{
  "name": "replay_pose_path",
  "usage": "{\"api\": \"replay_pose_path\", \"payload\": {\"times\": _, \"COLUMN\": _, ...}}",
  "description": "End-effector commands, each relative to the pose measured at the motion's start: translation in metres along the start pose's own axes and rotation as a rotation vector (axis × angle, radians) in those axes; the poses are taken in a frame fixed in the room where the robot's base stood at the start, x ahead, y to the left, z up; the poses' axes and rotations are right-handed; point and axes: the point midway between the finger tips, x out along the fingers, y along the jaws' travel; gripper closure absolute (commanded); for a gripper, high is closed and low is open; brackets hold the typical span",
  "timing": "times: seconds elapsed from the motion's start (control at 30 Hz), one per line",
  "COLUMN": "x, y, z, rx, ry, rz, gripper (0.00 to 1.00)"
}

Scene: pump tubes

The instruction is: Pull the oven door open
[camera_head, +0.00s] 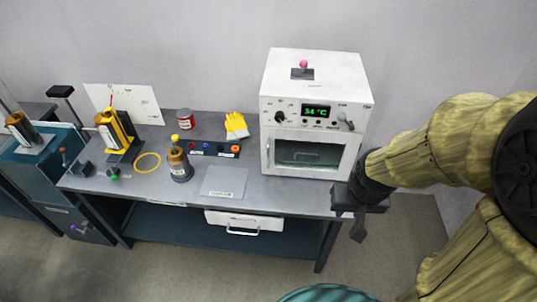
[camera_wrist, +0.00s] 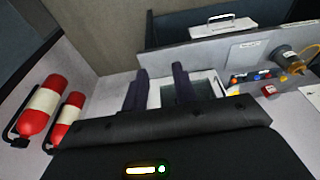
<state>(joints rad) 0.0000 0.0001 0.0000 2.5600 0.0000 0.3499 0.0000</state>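The white oven (camera_head: 313,80) stands at the right end of the bench, its display reading 34 °C. Its front door (camera_head: 310,170) looks shut, with a dark window and a thin upright bar (camera_head: 267,155) at its left edge. My gripper (camera_head: 350,218) is beside the bench's right end, to the right of the oven door and apart from it. In the wrist view my gripper (camera_wrist: 160,82) shows two dark fingers spread apart with nothing between them. A white-framed dark window (camera_wrist: 195,90), seemingly the oven's, lies behind the fingers, partly hidden by them.
The grey bench (camera_head: 262,190) holds a brown bottle (camera_head: 179,165), yellow gloves (camera_head: 236,126) and a red can (camera_head: 185,119) left of the oven. A white drawer (camera_head: 243,221) hangs under the bench. Red extinguishers (camera_wrist: 42,105) stand at left in the wrist view.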

Motion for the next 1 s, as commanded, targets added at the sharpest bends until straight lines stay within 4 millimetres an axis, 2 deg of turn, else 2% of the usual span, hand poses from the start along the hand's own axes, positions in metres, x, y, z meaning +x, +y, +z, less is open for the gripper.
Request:
{"api": "replay_pose_path", "payload": {"times": 0.17, "x": 0.002, "y": -0.001, "z": -0.001, "rx": -0.001, "ry": 0.004, "rz": -0.001, "gripper": 0.72}}
{"api": "replay_pose_path", "payload": {"times": 0.27, "x": 0.013, "y": -0.004, "z": -0.007, "rx": -0.007, "ry": 0.03, "rz": -0.006, "gripper": 0.72}}
{"api": "replay_pose_path", "payload": {"times": 0.37, "x": 0.036, "y": -0.017, "z": -0.021, "rx": -0.024, "ry": 0.093, "rz": -0.019, "gripper": 0.72}}
{"api": "replay_pose_path", "payload": {"times": 0.47, "x": 0.069, "y": -0.03, "z": -0.043, "rx": -0.038, "ry": 0.195, "rz": -0.035, "gripper": 0.72}}
{"api": "replay_pose_path", "payload": {"times": 0.6, "x": 0.115, "y": -0.055, "z": -0.078, "rx": -0.059, "ry": 0.371, "rz": -0.06, "gripper": 0.72}}
{"api": "replay_pose_path", "payload": {"times": 0.8, "x": 0.17, "y": -0.093, "z": -0.12, "rx": -0.08, "ry": 0.629, "rz": -0.092, "gripper": 0.72}}
{"api": "replay_pose_path", "payload": {"times": 1.0, "x": 0.215, "y": -0.131, "z": -0.145, "rx": -0.096, "ry": 0.885, "rz": -0.116, "gripper": 0.72}}
